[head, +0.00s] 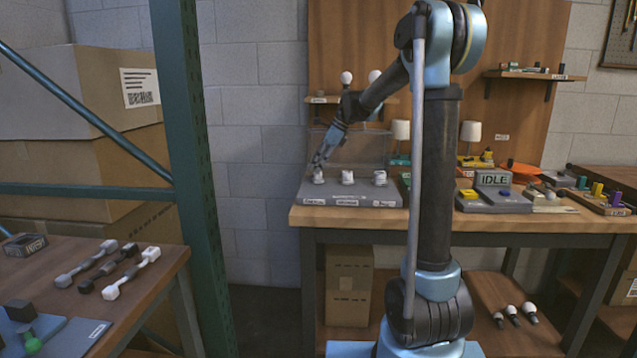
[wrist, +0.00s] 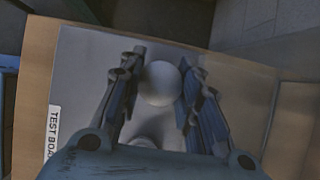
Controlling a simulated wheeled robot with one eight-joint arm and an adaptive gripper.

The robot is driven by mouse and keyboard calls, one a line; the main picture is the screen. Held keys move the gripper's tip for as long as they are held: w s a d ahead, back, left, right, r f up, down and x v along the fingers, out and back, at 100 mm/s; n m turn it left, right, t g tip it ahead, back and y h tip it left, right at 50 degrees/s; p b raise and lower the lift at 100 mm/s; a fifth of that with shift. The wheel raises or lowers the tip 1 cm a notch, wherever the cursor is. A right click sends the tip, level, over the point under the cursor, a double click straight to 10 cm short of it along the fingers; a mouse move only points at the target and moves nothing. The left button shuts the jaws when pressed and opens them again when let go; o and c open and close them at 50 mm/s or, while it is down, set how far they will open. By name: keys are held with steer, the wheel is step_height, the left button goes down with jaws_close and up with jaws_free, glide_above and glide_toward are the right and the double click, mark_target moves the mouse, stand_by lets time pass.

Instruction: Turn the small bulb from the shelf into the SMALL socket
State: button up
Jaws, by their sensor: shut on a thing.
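My gripper (head: 319,168) is low over the left end of the grey test board (head: 350,198) in the head view. In the wrist view my gripper (wrist: 163,64) has its fingers on both sides of a round white bulb (wrist: 160,84) and is shut on it. The bulb's base is hidden below its globe, so I cannot tell whether it sits in a socket. The board carries a left white-topped socket position (head: 318,179), a middle one (head: 347,178) and a right one (head: 380,179). Their labels are too small to read surely.
A small wall shelf (head: 322,100) behind the board holds two white bulbs (head: 346,78). A clear panel stands behind the board. Two lamps, an IDLE display box (head: 493,178) and other parts stand to the right. Several bulbs (head: 529,308) lie on the lower shelf.

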steer(key=shift+f, duration=0.1)
stand_by(0.4)
steer(key=o, duration=0.3)
steer(key=c, duration=0.3)
steer(key=shift+f, duration=0.1)
stand_by(0.4)
steer(key=m+t, duration=0.1)
steer(key=m, duration=0.1)
steer(key=m+t, duration=0.1)
steer(key=m, duration=0.2)
steer(key=shift+s+t+h, duration=0.15)
steer(key=shift+t+h, duration=0.15)
steer(key=shift+h, duration=0.1)
steer(key=shift+m+t, duration=0.3)
steer(key=shift+m, duration=0.6)
